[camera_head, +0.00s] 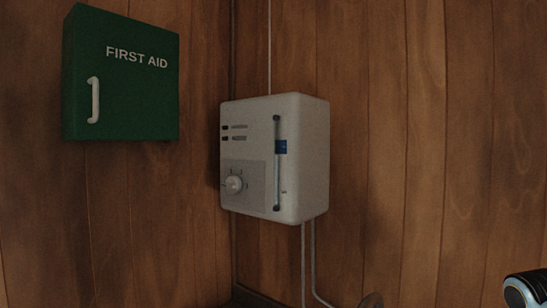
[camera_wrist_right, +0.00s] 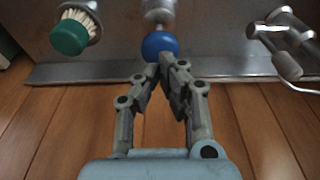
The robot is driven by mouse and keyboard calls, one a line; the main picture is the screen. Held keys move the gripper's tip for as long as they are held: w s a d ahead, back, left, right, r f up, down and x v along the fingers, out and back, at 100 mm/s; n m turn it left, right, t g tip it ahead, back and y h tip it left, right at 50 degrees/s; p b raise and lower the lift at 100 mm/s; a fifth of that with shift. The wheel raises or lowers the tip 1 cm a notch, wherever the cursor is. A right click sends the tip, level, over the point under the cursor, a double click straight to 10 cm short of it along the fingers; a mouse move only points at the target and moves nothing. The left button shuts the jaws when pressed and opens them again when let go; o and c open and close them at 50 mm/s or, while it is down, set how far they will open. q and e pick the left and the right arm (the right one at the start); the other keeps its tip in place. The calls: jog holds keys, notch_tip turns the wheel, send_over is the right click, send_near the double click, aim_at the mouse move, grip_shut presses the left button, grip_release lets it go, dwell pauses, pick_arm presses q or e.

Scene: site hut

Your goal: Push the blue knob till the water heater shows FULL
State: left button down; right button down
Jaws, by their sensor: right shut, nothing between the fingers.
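The white water heater (camera_head: 262,172) hangs on the wooden wall in the head view. A small blue marker (camera_head: 281,147) sits in the upper part of its upright slot; its lettering is too small to read. In the right wrist view the blue ball knob (camera_wrist_right: 160,42) sits on a metal stem. My right gripper (camera_wrist_right: 166,64) is shut and empty, its fingertips at the knob's near lower edge. I cannot tell whether they touch it. My left gripper is in neither view.
A green first aid box (camera_head: 122,75) hangs left of the heater. Thin pipes (camera_head: 303,265) run down below it. In the wrist view a green-capped brush (camera_wrist_right: 70,34) is left of the knob and a metal fitting (camera_wrist_right: 285,45) with a handle is right of it.

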jog(key=shift+f+b, duration=1.2)
jog(key=shift+f, duration=1.35)
jog(key=shift+r, duration=0.1)
notch_tip(320, 180, up, 3)
jog(key=p, duration=0.3)
jog(key=shift+r, duration=0.25)
jog(key=shift+r+b, duration=0.3)
jog(key=shift+r, duration=0.4)
